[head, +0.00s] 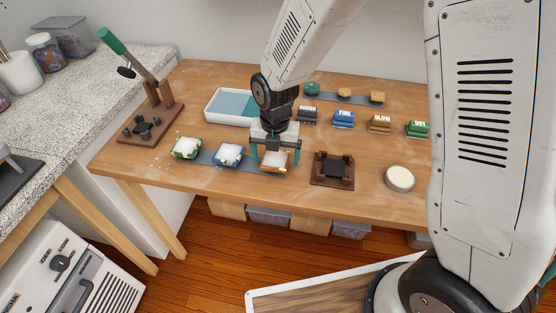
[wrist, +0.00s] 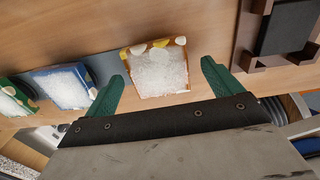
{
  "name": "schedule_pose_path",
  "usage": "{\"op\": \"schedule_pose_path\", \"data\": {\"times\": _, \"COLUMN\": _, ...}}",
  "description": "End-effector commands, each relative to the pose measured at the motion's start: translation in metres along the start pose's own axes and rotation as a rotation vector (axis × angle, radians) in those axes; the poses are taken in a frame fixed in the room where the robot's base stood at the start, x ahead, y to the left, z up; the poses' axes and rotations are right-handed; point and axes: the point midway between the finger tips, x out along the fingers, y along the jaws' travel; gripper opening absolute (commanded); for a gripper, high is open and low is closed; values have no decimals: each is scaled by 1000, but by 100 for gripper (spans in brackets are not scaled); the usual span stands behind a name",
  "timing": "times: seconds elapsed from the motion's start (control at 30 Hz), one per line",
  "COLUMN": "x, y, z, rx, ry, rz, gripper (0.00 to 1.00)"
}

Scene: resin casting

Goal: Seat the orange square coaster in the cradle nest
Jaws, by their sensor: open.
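A square orange-edged piece (head: 274,168) with a white grainy top, which I take for the orange square coaster, lies at the right end of a grey-blue strip. It also shows in the wrist view (wrist: 158,73), with yellow and white spots on its edge. My gripper (head: 276,157) is open and empty above it, pointing down. In the wrist view the green fingers (wrist: 165,72) are spread wide, with the coaster between and beyond their tips; contact is unclear. The brown cradle nest (head: 318,181) stands right of the coaster with a dark square pad inside. Its corner shows in the wrist view (wrist: 252,64).
Green-edged (head: 187,148) and blue-edged (head: 229,155) pieces lie left on the strip. A white tray (head: 212,106) and several coloured blocks (head: 380,124) stand behind. A round pale disc (head: 399,178) is right of the cradle. A green-handled press (head: 145,112) stands at left.

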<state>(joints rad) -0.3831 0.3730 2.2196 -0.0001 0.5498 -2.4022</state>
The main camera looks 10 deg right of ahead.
Motion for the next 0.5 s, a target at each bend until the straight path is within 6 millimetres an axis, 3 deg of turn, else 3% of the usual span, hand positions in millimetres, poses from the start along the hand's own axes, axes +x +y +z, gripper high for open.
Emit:
{"op": "schedule_pose_path", "data": {"times": 0.2, "x": 0, "y": 0, "z": 0, "rx": 0, "ry": 0, "rz": 0, "gripper": 91}}
{"op": "schedule_pose_path", "data": {"times": 0.37, "x": 0, "y": 0, "z": 0, "rx": 0, "ry": -1, "rz": 0, "gripper": 46}}
{"op": "schedule_pose_path", "data": {"times": 0.4, "x": 0, "y": 0, "z": 0, "rx": 0, "ry": -1, "rz": 0, "gripper": 41}}
{"op": "schedule_pose_path", "data": {"times": 0.5, "x": 0, "y": 0, "z": 0, "rx": 0, "ry": -1, "rz": 1, "gripper": 41}}
